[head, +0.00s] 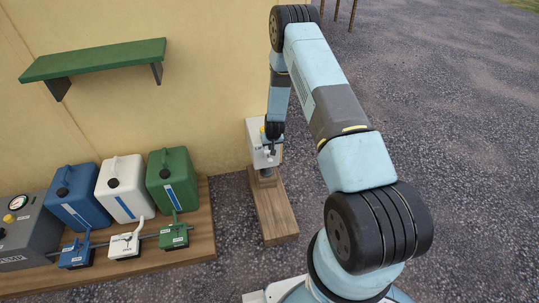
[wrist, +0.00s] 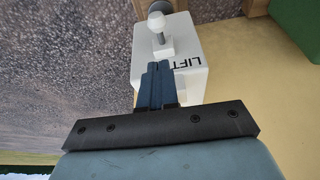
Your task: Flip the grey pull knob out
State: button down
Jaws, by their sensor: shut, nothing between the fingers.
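A white box (head: 256,146) with dark lettering stands on a wooden base beside the wall. In the wrist view the white box (wrist: 191,50) is marked "LIFT". In the head view my arm hides most of the knob's area. My gripper (wrist: 161,66) is shut and empty. Its dark blue fingertips lie just below the knob's grey block in the wrist view, close to the box. I cannot tell whether they touch it. The gripper (head: 270,148) also shows in front of the box.
The wooden base (head: 271,211) stands on gravel. To the left, blue, white and green canisters (head: 173,180) and small lever boxes (head: 124,245) stand on a wooden platform (head: 203,235), beside a grey gauge unit (head: 28,240). A green shelf (head: 95,58) juts from the wall. Open gravel lies right.

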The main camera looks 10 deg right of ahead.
aim_at(271, 160)
jog(key=x, duration=1)
dwell(0.3)
jog(key=shift+s, duration=1.6)
jog(key=v, duration=1)
jog(key=shift+w, duration=0.2)
jog(key=shift+r, duration=0.1)
